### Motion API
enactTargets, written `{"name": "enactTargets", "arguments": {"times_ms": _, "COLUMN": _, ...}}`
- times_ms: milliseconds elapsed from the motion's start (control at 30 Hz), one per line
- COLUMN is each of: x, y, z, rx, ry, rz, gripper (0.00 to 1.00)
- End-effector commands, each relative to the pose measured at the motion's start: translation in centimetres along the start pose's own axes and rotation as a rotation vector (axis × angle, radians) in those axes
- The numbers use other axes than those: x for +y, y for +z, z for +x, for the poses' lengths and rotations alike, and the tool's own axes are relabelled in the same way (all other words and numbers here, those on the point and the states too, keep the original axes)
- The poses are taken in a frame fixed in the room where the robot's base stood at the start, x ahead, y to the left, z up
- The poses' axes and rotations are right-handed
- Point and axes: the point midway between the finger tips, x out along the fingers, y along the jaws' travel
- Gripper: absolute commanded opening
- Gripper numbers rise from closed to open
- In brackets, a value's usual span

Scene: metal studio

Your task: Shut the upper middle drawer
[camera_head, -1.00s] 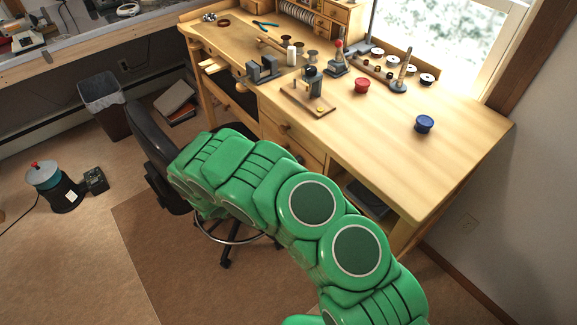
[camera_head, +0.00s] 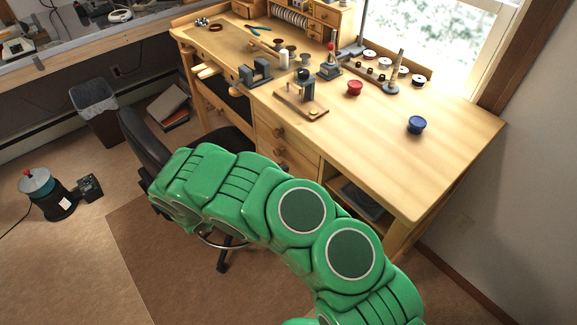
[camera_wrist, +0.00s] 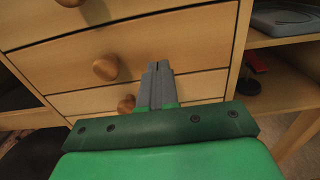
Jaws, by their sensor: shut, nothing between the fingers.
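The drawer stack is in the wooden workbench. In the head view, the top drawer front (camera_head: 291,140) and its round knob (camera_head: 278,132) show; lower fronts are partly behind my green arm. In the wrist view, the top drawer (camera_wrist: 150,32), a second drawer (camera_wrist: 70,72) with its knob (camera_wrist: 105,67), and a lower drawer (camera_wrist: 195,86) with its knob (camera_wrist: 126,103) show. I cannot tell how far any drawer stands out. My gripper (camera_wrist: 158,66) is shut and empty, its tips in front of the second drawer, right of its knob. Contact is unclear. The head view hides my gripper.
An office chair (camera_head: 150,150) stands left of the drawers, close to my arm. An open shelf (camera_wrist: 285,60) with a grey device (camera_wrist: 285,18) is right of the drawers. Tools and spools, including a blue spool (camera_head: 416,124), stand on the benchtop (camera_head: 400,165).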

Motion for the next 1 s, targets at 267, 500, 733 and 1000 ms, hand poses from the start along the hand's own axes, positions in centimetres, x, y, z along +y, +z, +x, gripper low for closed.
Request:
{"name": "enactTargets", "arguments": {"times_ms": 267, "x": 0.1, "y": 0.0, "z": -5.5, "rx": -0.001, "ry": 0.005, "rz": 0.001, "gripper": 0.00}}
{"name": "enactTargets", "arguments": {"times_ms": 500, "x": 0.2, "y": -0.1, "z": -8.8, "rx": 0.003, "ry": 0.004, "rz": 0.002, "gripper": 0.00}}
{"name": "enactTargets", "arguments": {"times_ms": 733, "x": 0.1, "y": -0.1, "z": -9.9, "rx": 0.002, "ry": 0.002, "rz": 0.000, "gripper": 0.00}}
{"name": "enactTargets", "arguments": {"times_ms": 1000, "x": -0.2, "y": 0.2, "z": -9.5, "rx": 0.015, "ry": -0.017, "rz": 0.015, "gripper": 0.00}}
